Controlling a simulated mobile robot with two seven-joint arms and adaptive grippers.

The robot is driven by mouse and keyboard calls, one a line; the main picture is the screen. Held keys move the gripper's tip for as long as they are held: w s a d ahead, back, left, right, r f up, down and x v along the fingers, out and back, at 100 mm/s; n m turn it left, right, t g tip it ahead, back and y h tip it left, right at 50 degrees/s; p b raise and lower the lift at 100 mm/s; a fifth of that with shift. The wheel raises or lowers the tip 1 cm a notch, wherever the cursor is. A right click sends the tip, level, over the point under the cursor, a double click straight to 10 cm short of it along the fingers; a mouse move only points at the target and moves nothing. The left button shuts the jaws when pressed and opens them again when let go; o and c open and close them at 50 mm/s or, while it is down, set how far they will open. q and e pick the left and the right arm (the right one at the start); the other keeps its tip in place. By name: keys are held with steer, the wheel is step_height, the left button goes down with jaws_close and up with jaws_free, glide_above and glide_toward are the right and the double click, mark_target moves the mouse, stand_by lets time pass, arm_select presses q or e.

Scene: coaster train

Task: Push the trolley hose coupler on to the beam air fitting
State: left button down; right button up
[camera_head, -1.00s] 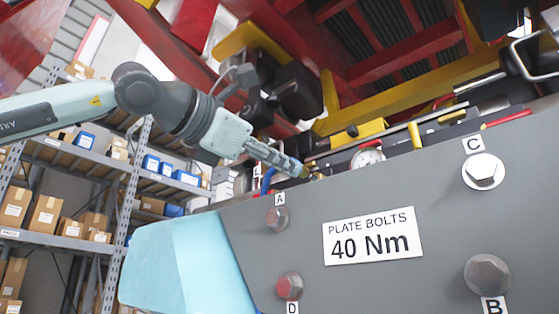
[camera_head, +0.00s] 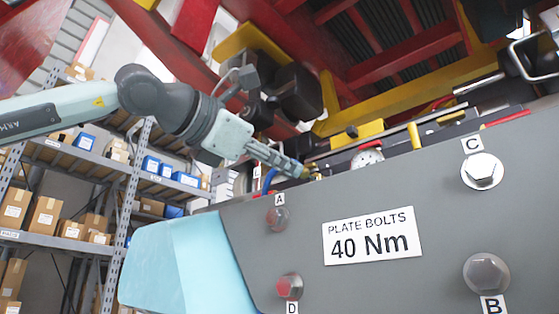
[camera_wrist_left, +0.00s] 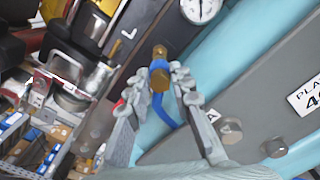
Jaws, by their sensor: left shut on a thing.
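My left gripper (camera_head: 298,170) reaches in from the left above the top edge of the grey plate. In the left wrist view, its two fingers (camera_wrist_left: 158,88) are closed around the hose coupler (camera_wrist_left: 160,80), a brass body with a blue collar. A blue hose (camera_wrist_left: 164,113) hangs from it; the hose also shows in the head view (camera_head: 268,180). The brass air fitting (camera_wrist_left: 159,51) is in line just beyond the blue collar. I cannot tell whether the coupler is seated on it. In the head view the fingers hide most of the coupler. My right gripper is not in view.
The grey plate (camera_head: 375,275) carries bolts marked A, B, C and D and a 40 Nm label. A gauge (camera_wrist_left: 200,8) sits close beside the fitting. Dark blocks (camera_head: 298,92) and red and yellow framework lie above. Shelves with boxes stand at left.

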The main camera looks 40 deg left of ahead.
arm_select(q)
steer(key=shift+w+d, duration=0.1)
steer(key=shift+w, duration=1.4)
stand_by(0.3)
steer(key=c, duration=1.3)
jaws_free()
steer(key=shift+w, duration=0.1)
steer(key=shift+o, duration=0.2)
steer(key=s, duration=1.2)
steer(key=shift+a, duration=0.45)
